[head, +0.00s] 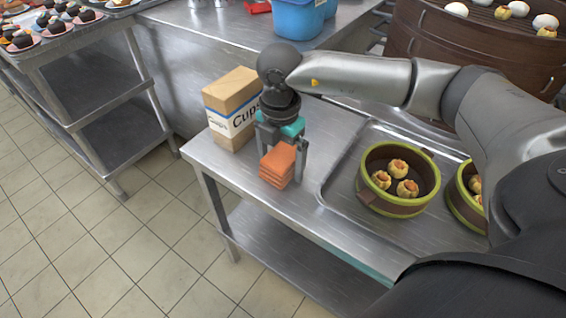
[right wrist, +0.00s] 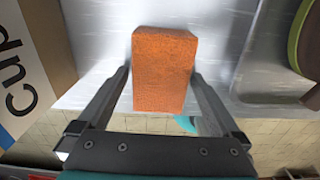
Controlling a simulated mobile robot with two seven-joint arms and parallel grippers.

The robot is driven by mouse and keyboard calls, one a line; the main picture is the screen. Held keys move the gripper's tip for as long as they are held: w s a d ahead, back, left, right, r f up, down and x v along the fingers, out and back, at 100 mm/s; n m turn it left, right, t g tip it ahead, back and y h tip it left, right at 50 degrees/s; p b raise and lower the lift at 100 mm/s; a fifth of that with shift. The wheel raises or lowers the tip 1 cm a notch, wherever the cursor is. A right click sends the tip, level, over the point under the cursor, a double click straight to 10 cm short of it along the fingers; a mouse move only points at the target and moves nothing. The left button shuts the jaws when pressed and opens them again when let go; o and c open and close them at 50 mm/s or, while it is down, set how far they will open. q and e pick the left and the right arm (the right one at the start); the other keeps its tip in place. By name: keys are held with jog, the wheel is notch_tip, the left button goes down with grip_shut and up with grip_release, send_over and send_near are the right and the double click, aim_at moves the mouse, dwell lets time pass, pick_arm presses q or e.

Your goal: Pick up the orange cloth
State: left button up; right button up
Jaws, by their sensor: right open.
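The orange cloth (head: 277,165) is a folded, layered block on the steel counter, near its left front corner. In the right wrist view the cloth (right wrist: 164,68) lies between the two fingers. My right gripper (head: 281,168) points down over the cloth, with its fingers on either side of it. It is open, and small gaps show between the fingers and the cloth's sides in the wrist view. I cannot tell exactly how far down the fingertips reach. My left gripper is out of view.
A cardboard cups box (head: 232,108) stands close to the left of the gripper. Steamer baskets with dumplings (head: 398,178) sit to the right in a sunken tray area. A blue container (head: 297,18) stands behind. The counter's front edge (head: 300,222) is close to the cloth.

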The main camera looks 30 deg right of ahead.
aim_at(280, 157)
jog(key=shift+c, duration=0.2)
jog(key=c, duration=1.2)
jog(key=shift+r, duration=0.15)
jog(key=shift+c, duration=0.2)
jog(key=shift+r, duration=0.2)
jog(key=shift+r+p, duration=0.3)
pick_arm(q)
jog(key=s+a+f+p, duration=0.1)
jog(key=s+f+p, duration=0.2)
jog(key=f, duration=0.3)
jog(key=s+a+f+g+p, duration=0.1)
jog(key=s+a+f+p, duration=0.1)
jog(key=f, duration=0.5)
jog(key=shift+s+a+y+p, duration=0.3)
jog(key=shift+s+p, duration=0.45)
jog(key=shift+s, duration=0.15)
pick_arm(e)
notch_tip(280, 157, up, 19)
jog(key=shift+f, duration=0.1)
